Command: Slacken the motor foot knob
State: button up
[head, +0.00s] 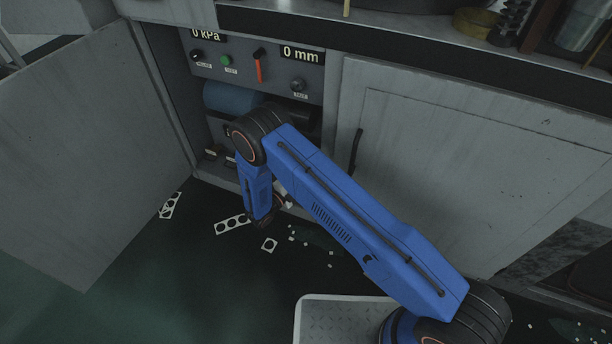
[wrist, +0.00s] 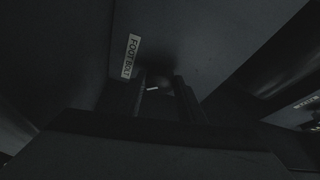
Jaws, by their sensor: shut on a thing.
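The motor foot knob (wrist: 166,84) shows in the wrist view as a dark round shape with a small pale mark, just beyond a label reading FOOT BOLT (wrist: 131,57). My gripper (wrist: 168,95) has its two dark fingers on either side of the knob and is shut on it. In the head view my blue arm reaches into the lower part of the open cabinet, and its links hide the gripper and the knob. A blue motor body (head: 232,98) shows inside the cabinet behind the arm.
The open cabinet door (head: 90,150) stands at the left, and a closed door (head: 470,170) is at the right. A panel (head: 270,68) with gauges, a green button and a red lever is above. Punched scrap strips (head: 232,224) lie on the floor.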

jog(key=shift+a, duration=0.1)
jog(key=o, duration=1)
jog(key=shift+o, duration=0.2)
jog(key=v, duration=1.7)
jog(key=shift+s, duration=0.15)
jog(key=shift+a, duration=0.15)
